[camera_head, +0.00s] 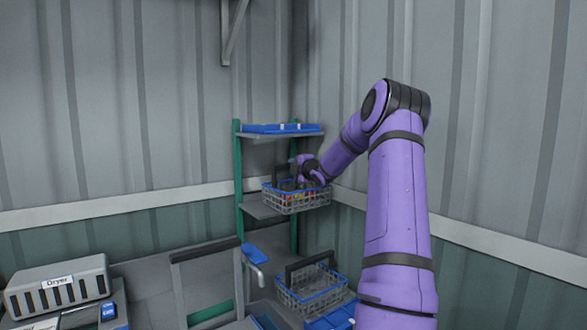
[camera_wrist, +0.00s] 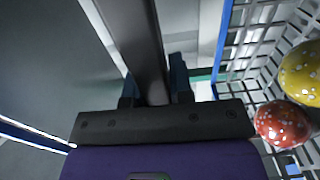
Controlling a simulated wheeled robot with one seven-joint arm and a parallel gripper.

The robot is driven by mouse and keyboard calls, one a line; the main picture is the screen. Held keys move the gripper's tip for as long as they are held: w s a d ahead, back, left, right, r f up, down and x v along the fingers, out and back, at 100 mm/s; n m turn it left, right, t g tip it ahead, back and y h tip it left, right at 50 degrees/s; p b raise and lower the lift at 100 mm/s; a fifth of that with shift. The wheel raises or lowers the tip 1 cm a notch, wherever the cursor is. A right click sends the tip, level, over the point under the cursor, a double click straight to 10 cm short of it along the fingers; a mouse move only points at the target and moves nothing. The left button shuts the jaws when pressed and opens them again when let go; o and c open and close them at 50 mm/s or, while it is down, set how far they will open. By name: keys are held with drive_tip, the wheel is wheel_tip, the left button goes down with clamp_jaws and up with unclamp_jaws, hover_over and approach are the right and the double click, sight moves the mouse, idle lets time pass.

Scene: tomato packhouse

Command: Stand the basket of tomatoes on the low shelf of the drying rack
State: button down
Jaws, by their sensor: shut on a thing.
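The basket (camera_head: 297,203) is a grey wire basket with a blue rim and a dark handle, with red and yellow tomatoes inside. It is level at the drying rack (camera_head: 238,170), overlapping the right part of the lower visible shelf (camera_head: 256,208). I cannot tell whether its bottom touches that shelf. My gripper (camera_head: 301,170) is above the basket, shut on its handle. In the wrist view, my gripper's fingers (camera_wrist: 155,88) sit either side of the dark handle bar (camera_wrist: 138,35). A red tomato (camera_wrist: 282,123) and a yellow tomato (camera_wrist: 302,73) show beside it.
A blue tray (camera_head: 280,128) lies on the rack's upper shelf, close above the basket. A second wire basket (camera_head: 310,290) stands lower down in front, near a blue crate (camera_head: 335,317). A box labelled Dryer (camera_head: 58,287) is at left. Corrugated walls close the corner behind the rack.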

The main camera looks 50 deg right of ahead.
drive_tip(key=shift+f, duration=0.35)
drive_tip(key=c, duration=1)
unclamp_jaws()
